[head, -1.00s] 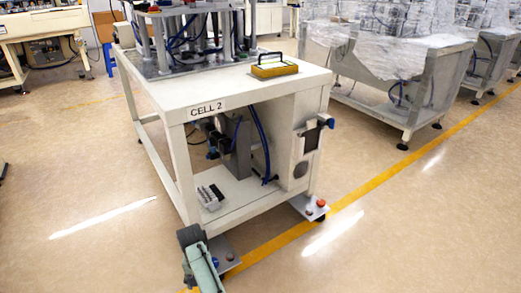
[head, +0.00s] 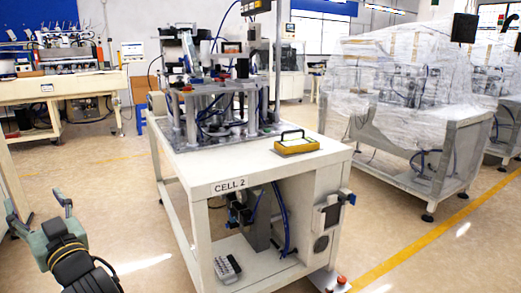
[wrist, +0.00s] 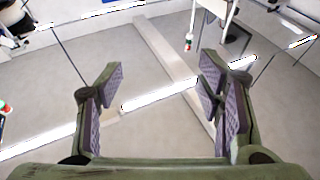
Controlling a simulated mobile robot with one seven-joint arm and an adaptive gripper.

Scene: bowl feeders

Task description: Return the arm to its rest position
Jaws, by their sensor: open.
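My gripper (head: 38,203) is at the lower left of the head view, over open floor to the left of the white CELL 2 table (head: 255,170). Its two fingers are spread apart and point up and away. Most of the arm is out of the picture.
A yellow tray with a black handle (head: 297,145) sits on the table top, in front of the feeder machinery (head: 215,110). Plastic-wrapped machines (head: 400,90) stand at the right. A cream workbench (head: 55,93) is at the back left. Floor in the left foreground is clear.

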